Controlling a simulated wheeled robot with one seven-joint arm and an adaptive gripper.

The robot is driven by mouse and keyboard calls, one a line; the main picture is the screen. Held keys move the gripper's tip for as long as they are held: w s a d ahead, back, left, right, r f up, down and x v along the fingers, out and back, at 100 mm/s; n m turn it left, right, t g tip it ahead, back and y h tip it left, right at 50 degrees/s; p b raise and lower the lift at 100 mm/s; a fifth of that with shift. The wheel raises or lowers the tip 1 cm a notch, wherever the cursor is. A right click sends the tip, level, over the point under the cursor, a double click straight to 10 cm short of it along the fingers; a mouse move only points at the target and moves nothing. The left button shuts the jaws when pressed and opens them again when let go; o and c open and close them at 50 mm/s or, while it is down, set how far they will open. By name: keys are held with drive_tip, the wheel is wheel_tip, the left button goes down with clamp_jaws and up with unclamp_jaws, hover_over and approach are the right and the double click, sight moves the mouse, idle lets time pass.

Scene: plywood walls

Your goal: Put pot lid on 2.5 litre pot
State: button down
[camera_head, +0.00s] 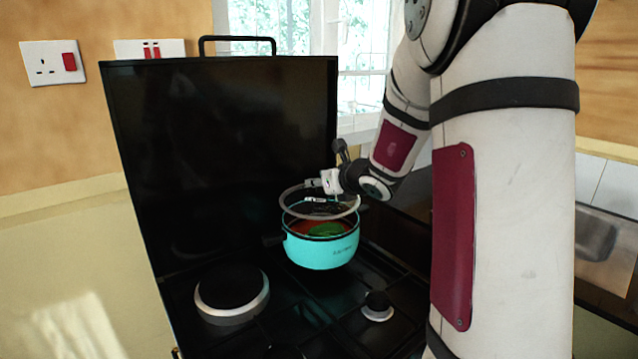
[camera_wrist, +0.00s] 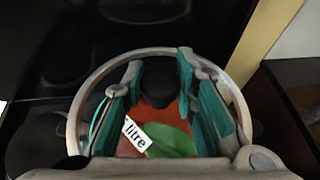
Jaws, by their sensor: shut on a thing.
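The turquoise pot (camera_head: 322,252) stands on the black hob, with red and green contents showing inside. The pot lid (camera_head: 288,193) is clear with a grey rim and is held just above the pot's opening, with a gap showing between the rims on the left. In the wrist view, the lid's rim (camera_wrist: 97,78) circles my gripper (camera_wrist: 160,80), whose teal-padded fingers are shut on the lid's black knob. My gripper (camera_head: 327,190) shows small over the pot in the head view. A white label reading "litre" (camera_wrist: 136,134) shows between the fingers. The lid's far-right edge is partly hidden.
The hob (camera_head: 270,320) has a large burner (camera_head: 232,292) at front left and a small one (camera_head: 377,305) at front right. Its black upright cover (camera_head: 220,150) stands behind and left of the pot. A sink (camera_head: 605,240) is at right.

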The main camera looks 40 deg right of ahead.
sight(321, 192)
drive_tip(key=shift+b, duration=0.35)
drive_tip(key=shift+d+f+b, duration=0.1)
drive_tip(key=shift+f+b, duration=1.7)
drive_tip(key=shift+f+b, duration=0.6)
drive_tip(key=shift+b, duration=0.35)
drive_tip(key=c, duration=1.2)
unclamp_jaws()
drive_tip(key=shift+s, duration=0.1)
